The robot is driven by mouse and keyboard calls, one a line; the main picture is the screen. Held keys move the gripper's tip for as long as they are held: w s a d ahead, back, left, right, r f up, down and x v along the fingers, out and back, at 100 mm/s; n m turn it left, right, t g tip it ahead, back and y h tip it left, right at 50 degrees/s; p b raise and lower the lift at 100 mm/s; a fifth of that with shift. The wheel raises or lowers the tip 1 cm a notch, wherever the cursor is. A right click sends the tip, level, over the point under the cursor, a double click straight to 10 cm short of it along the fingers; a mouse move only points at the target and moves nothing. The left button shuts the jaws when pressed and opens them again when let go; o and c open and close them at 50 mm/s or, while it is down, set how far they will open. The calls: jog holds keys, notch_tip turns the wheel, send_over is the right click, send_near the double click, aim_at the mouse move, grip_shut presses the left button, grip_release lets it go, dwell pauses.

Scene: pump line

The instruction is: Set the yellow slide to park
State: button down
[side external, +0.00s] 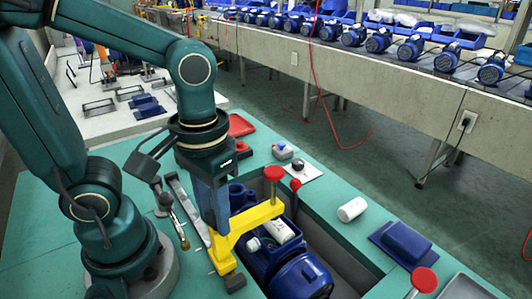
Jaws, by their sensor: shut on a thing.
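The yellow slide (246,225) is an angled yellow piece with a short downward leg at its near end. A red-topped post (273,175) rises at its far end; I cannot tell whether it is part of the slide. My gripper (222,242) hangs from the dark green wrist on a blue section and is shut on the yellow slide near its near end. The exact jaw contact is hidden. A dark block (235,282) shows beneath the yellow leg. No park marking is readable.
A recess in the green bench holds a blue motor (301,277) just right of my gripper. A second red-topped post (424,280), a white cylinder (352,209) and a blue block (401,243) stand to the right. A red tray (240,125) lies behind. A metal rail (186,209) lies left.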

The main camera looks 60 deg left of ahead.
dwell(0.3)
jog(key=a, duration=2.5)
jog(key=shift+w+a, duration=0.15)
jog(key=shift+a, duration=0.05)
jog(key=c, duration=0.5)
grip_release()
jog(key=shift+c, duration=0.2)
notch_tip(320, 180, up, 5)
jog(key=shift+r, duration=0.1)
